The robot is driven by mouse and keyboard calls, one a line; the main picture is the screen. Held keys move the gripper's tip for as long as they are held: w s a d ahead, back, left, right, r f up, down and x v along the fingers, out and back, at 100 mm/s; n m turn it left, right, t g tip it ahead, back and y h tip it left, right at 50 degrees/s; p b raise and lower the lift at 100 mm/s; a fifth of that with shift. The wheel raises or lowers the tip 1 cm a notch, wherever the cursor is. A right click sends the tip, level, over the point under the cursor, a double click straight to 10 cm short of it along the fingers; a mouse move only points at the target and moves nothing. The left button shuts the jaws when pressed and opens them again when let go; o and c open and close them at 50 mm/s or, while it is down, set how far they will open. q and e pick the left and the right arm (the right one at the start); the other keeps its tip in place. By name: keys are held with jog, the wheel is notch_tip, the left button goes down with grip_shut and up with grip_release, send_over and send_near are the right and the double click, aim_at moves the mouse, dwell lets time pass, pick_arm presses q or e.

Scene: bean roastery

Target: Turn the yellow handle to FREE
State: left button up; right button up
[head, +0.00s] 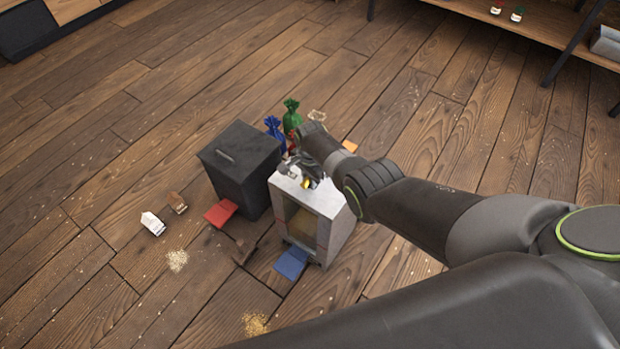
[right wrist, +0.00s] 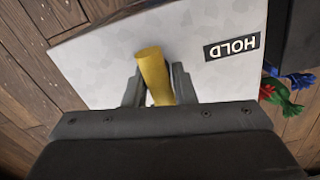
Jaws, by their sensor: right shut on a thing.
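The yellow handle (right wrist: 153,72) sits on the pale speckled top of a grey cabinet (head: 335,205). My right gripper (right wrist: 155,88) is shut on the handle, with a dark finger on each side of it. In the head view my right gripper (head: 307,178) is over the cabinet top and mostly hides the handle. A dark label reading HOLD (right wrist: 232,48) is on the top to the right of the handle in the right wrist view, upside down there. No FREE label is visible. My left gripper is out of view.
A dark box (head: 236,160) stands left of the cabinet. Blue (head: 274,128) and green (head: 292,112) tied bags are behind. Red (head: 220,213) and blue (head: 292,262) flat pieces and a small white carton (head: 153,223) lie on the floor. The left floor is mostly clear.

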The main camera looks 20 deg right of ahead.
jog(key=shift+a, duration=0.1)
jog(key=o, duration=1)
jog(key=shift+r, duration=0.1)
jog(key=shift+r+p, duration=0.25)
jog(key=shift+p, duration=0.05)
notch_tip(320, 180, up, 9)
jog(key=p, duration=0.5)
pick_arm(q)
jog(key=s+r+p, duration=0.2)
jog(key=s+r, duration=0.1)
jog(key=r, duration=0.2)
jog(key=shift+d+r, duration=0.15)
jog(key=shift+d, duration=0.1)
pick_arm(e)
notch_tip(320, 180, up, 8)
jog(key=shift+f, duration=0.15)
